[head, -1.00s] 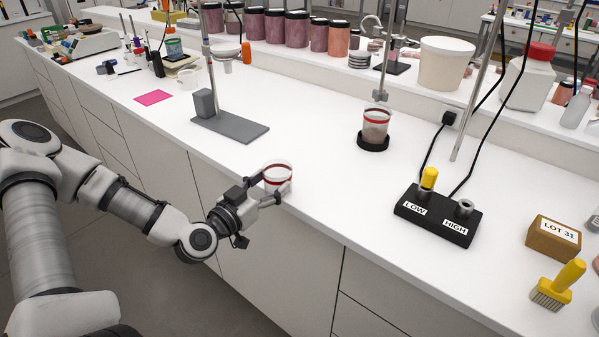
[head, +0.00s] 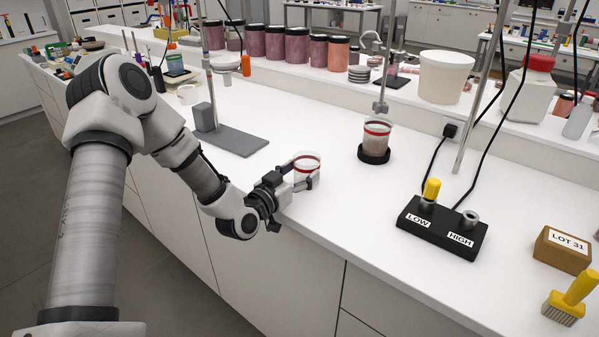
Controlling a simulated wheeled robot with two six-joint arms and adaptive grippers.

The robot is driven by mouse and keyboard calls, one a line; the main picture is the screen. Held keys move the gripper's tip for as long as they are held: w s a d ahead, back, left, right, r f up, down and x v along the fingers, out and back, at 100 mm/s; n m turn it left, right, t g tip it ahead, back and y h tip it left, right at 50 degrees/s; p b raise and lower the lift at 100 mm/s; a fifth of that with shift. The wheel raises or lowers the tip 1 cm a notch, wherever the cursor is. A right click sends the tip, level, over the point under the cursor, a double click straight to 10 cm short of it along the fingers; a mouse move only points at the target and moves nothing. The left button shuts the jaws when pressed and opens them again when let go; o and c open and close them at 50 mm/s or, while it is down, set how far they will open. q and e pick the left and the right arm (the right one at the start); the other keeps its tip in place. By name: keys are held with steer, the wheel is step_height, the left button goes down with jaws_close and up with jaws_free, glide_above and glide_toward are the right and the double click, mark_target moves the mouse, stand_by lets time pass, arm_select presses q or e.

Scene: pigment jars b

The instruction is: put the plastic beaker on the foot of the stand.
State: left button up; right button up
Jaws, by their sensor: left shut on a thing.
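A clear plastic beaker (head: 308,161) with a red band near its rim is upright in my left gripper (head: 304,177), near the front edge of the white bench. The fingers are shut around its sides. I cannot tell if its base touches the bench. The stand's flat grey foot (head: 236,141) lies on the bench to the left of and behind the beaker, apart from it. A grey block (head: 204,117) and the metal pole (head: 207,70) are at the foot's left end. My right gripper is not in view.
A second red-banded beaker (head: 376,133) stands on a black round base (head: 373,155) to the right. Pigment jars (head: 297,44) line the back. The bench between the foot and black base is clear.

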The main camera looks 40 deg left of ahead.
arm_select(q)
steer(key=shift+s+a+f, duration=0.15)
steer(key=shift+s+f, duration=0.05)
steer(key=o, duration=1)
steer(key=shift+c, duration=0.2)
